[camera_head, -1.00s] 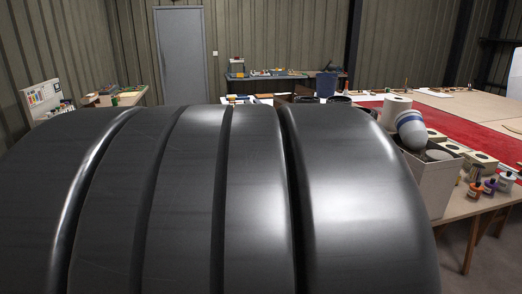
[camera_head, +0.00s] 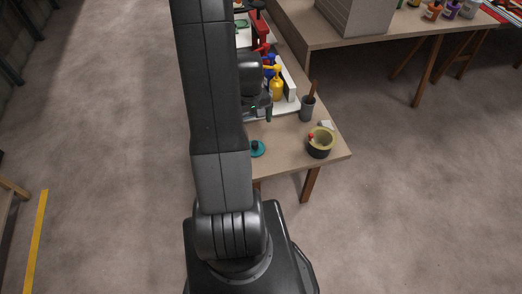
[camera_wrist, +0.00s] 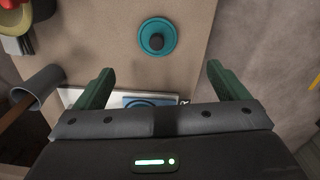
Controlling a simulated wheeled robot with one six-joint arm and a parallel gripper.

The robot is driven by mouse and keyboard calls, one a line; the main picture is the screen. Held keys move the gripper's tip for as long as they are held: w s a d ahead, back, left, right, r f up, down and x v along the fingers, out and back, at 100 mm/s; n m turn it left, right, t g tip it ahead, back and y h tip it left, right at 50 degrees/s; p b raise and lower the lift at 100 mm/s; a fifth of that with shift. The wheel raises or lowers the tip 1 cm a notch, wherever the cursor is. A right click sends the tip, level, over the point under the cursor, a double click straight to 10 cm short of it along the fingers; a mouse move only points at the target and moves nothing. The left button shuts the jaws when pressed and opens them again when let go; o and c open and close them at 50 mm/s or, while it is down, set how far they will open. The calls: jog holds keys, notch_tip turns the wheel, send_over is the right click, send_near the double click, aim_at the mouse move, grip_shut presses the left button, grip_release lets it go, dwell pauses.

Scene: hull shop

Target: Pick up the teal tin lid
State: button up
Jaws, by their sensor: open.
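The teal tin lid (camera_wrist: 157,36) lies flat on the wooden table, a round disc with a dark knob in its middle. In the head view the lid (camera_head: 257,148) sits near the table's front edge, partly hidden by my arm. My gripper (camera_wrist: 160,80) is open and empty in the wrist view, its two green fingers apart. The lid appears beyond the fingertips, roughly centred between them, and nothing touches it. In the head view my gripper's fingers are mostly hidden by my arm.
Bare tabletop surrounds the lid.

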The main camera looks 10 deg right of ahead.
aim_at(255, 143)
notch_tip(255, 143, down, 8)
jog(key=shift+r, duration=0.25)
jog(key=shift+w+d+f, duration=0.1)
jog(key=shift+d+f, duration=0.1)
jog(key=shift+f, duration=1.15)
jog(key=shift+w+d+f, duration=0.1)
jog(key=shift+d+f, duration=0.05)
jog(key=shift+f, duration=1.15)
jog(key=c, duration=1)
